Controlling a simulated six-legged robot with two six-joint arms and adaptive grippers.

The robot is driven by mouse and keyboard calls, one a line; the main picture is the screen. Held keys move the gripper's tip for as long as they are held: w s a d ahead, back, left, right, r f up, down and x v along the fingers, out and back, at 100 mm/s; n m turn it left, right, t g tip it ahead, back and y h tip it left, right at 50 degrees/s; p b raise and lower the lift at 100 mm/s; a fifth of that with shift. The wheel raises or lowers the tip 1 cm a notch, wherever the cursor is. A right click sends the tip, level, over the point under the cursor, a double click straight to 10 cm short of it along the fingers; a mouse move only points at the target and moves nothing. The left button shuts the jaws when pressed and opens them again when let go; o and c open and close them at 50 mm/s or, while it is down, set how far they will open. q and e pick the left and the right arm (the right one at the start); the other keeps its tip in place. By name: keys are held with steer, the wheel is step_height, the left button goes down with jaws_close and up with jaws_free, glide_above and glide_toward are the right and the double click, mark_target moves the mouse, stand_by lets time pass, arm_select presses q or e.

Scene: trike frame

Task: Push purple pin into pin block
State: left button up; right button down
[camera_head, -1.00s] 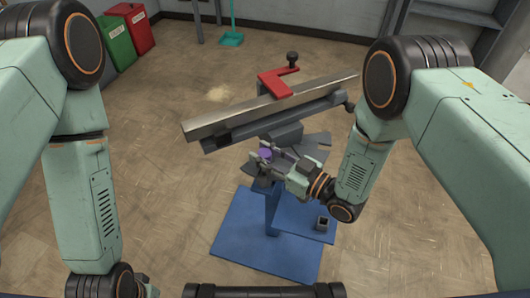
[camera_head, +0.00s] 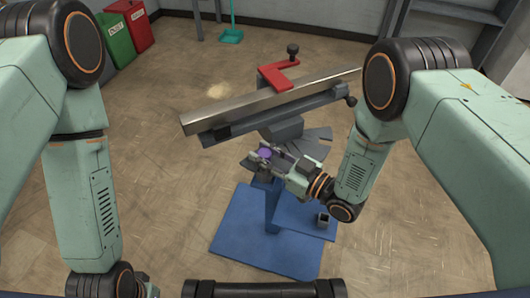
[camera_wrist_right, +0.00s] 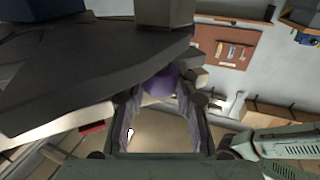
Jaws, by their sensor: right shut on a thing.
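The purple pin (camera_head: 265,154) sits between the fingertips of my right gripper (camera_head: 259,158), below the long grey beam of the stand. My right gripper is shut on it. In the right wrist view the purple pin (camera_wrist_right: 160,82) shows at the fingertips, right under a large dark grey plate (camera_wrist_right: 85,70). I cannot pick out the pin block clearly, nor tell how deep the pin sits in it.
The beam (camera_head: 270,103) carries a red clamp (camera_head: 277,75) with a black knob. Green (camera_head: 116,40) and red bins are at the back left.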

steer(key=shift+f+b, duration=0.7)
steer(key=shift+f, duration=0.25)
steer(key=c, duration=0.9)
jaws_free()
steer(key=shift+c, duration=0.2)
steer(key=v, duration=1.2)
